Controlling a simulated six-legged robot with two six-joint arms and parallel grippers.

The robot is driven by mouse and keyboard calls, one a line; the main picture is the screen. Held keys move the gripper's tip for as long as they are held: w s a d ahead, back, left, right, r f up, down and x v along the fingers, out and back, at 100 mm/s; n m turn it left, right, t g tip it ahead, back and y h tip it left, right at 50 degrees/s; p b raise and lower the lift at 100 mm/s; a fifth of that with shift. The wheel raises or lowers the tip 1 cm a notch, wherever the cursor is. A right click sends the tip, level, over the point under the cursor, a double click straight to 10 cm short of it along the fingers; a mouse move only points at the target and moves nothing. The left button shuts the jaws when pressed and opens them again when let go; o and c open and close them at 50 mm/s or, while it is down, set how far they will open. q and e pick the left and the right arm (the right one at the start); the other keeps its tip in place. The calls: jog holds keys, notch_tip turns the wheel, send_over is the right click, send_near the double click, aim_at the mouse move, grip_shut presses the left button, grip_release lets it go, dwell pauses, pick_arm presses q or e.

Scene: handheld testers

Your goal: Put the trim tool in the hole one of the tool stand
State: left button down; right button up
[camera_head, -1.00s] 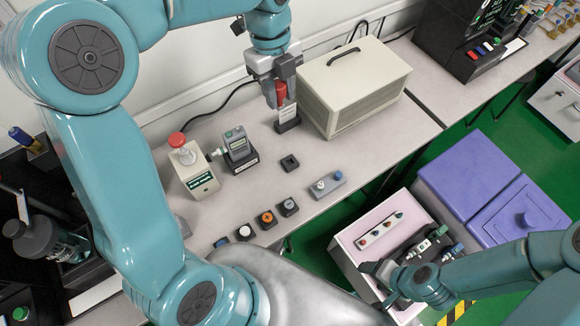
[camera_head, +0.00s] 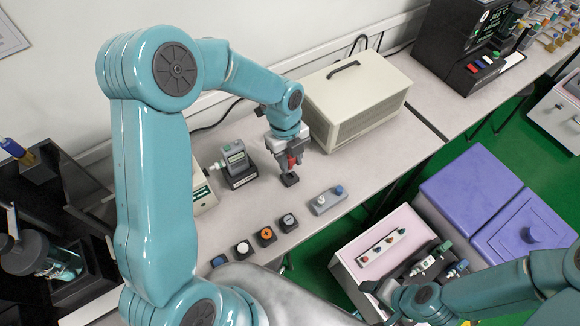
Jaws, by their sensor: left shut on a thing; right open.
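My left gripper (camera_head: 288,154) points down over the bench, shut on a small red-handled tool (camera_head: 292,161), which I take to be the trim tool. A small black square block (camera_head: 290,180) sits on the bench just below it. The tool's lower end is hard to make out, and I cannot tell whether it touches the block. I cannot tell for sure which thing is the tool stand.
A beige case (camera_head: 350,90) stands just behind and right of the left gripper. A grey tester (camera_head: 236,160) in a black base stands to its left.

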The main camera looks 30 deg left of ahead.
aim_at(290, 169)
pick_arm(q)
notch_tip(290, 169, down, 4)
jog(key=shift+r, duration=0.1)
jog(key=shift+f, duration=0.3)
jog(key=shift+f, duration=0.1)
jog(key=c, duration=0.8)
grip_release()
